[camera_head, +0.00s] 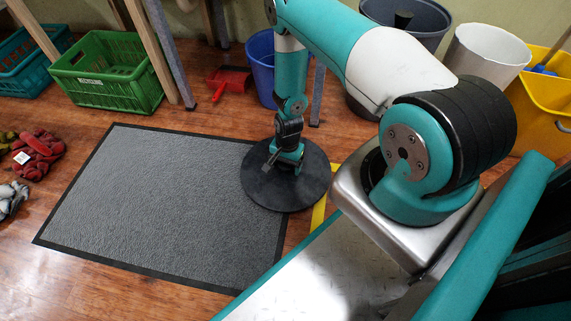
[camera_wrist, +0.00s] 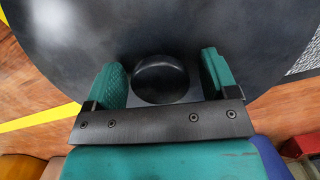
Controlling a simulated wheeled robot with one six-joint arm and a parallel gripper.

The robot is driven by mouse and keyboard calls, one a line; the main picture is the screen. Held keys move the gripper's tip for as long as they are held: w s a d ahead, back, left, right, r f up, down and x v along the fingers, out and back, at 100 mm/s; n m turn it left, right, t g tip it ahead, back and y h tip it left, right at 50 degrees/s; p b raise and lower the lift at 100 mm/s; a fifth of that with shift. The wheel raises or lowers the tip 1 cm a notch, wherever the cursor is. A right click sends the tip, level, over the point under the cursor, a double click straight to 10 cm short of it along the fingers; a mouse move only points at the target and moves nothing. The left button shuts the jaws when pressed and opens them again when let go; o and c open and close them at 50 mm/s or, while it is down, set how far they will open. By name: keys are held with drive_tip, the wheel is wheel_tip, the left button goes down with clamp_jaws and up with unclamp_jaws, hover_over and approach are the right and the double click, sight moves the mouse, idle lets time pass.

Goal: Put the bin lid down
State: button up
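The bin lid (camera_head: 262,188) is a flat black disc. It appears to lie flat at floor level, over the right edge of the grey mat and beside the yellow floor line. My gripper (camera_head: 287,163) points down over the middle of the lid. In the wrist view the lid (camera_wrist: 75,45) fills the upper part, and its round black knob (camera_wrist: 160,78) sits between the two teal fingers of my gripper (camera_wrist: 162,80). A gap shows on each side of the knob, so the fingers are open around it. My gripper hides the knob in the head view.
The grey mat (camera_head: 165,190) covers much of the floor. A green crate (camera_head: 108,72), red dustpan (camera_head: 228,80), blue bin (camera_head: 262,68), dark bin (camera_head: 428,30), white bin (camera_head: 486,55) and yellow bucket (camera_head: 540,105) stand behind. Red gloves (camera_head: 38,153) lie at left.

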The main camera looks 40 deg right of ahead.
wheel_tip(320, 180, up, 12)
drive_tip(key=d+p, duration=0.1)
drive_tip(key=p, duration=0.6)
drive_tip(key=w+a+r+n+y, duration=0.1)
drive_tip(key=a+r+n, duration=0.25)
drive_tip(key=r, duration=0.55)
drive_tip(key=w+a+r+n+t, duration=0.1)
drive_tip(key=w+a+r+n, duration=0.1)
drive_tip(key=a+r, duration=0.45)
drive_tip(key=w+a+r+n+y, duration=0.1)
drive_tip(key=a+r+n, duration=0.1)
drive_tip(key=r, duration=0.8)
drive_tip(key=s+a+r+n, duration=0.5)
drive_tip(key=s+r+n, duration=0.1)
drive_tip(key=s+r, duration=0.4)
drive_tip(key=s+a+r+n+y, duration=0.1)
drive_tip(key=s+a+r+n, duration=0.4)
drive_tip(key=s+r, duration=0.5)
drive_tip(key=shift+s+n, duration=0.15)
drive_tip(key=shift+n, duration=0.5)
drive_tip(key=shift+d, duration=0.1)
